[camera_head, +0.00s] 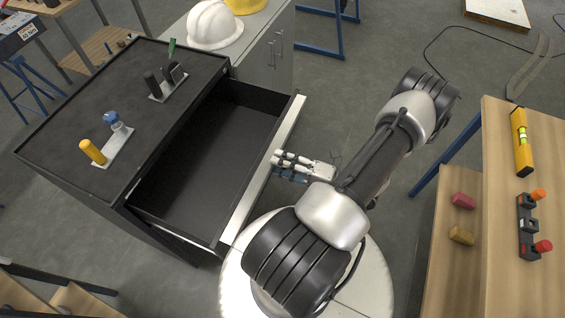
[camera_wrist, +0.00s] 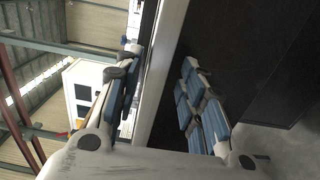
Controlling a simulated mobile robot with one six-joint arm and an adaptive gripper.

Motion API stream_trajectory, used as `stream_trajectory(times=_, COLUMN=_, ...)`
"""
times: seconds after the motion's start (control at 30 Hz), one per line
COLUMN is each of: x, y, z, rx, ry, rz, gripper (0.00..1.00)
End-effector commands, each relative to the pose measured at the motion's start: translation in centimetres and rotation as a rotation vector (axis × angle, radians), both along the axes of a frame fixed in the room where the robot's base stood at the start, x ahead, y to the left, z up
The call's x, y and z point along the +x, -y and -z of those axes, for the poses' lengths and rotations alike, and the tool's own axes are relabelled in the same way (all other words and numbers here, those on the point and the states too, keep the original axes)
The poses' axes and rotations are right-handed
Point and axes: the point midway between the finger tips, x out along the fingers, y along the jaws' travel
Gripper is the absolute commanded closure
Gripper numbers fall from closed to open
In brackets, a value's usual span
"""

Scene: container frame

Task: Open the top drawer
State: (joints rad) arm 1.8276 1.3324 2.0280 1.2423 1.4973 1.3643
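The top drawer (camera_head: 213,151) of the black cabinet (camera_head: 75,100) is pulled well out, and its dark inside is empty. Its pale front panel (camera_head: 268,168) faces my arm; the panel's edge also shows in the wrist view (camera_wrist: 166,62). My gripper (camera_head: 277,164) is just outside the middle of the front panel. In the wrist view my gripper (camera_wrist: 158,60) has its two blue-padded fingers apart, with the pale edge running between them in the picture. I see nothing held. Whether a finger touches the panel, I cannot tell. The handle is hidden.
Holders with tools (camera_head: 115,141) stand on the cabinet top. A grey cabinet (camera_head: 262,50) with white and yellow helmets is behind. A wooden workbench (camera_head: 505,255) with a yellow level is at right.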

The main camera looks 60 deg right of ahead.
Motion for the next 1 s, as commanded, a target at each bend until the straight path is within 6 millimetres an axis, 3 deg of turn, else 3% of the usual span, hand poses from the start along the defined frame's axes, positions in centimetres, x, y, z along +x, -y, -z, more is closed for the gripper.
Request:
stream_trajectory(times=0.23, x=-0.9, y=0.2, z=-0.1, rx=-0.002, ry=0.001, rz=0.003, gripper=0.63)
stream_trajectory(times=0.7, x=-10.0, y=0.9, z=0.0, rx=-0.003, ry=0.0, rz=0.004, gripper=0.63)
stream_trajectory(times=1.0, x=-12.0, y=1.0, z=0.0, rx=0.0, ry=0.0, rz=0.001, gripper=0.63)
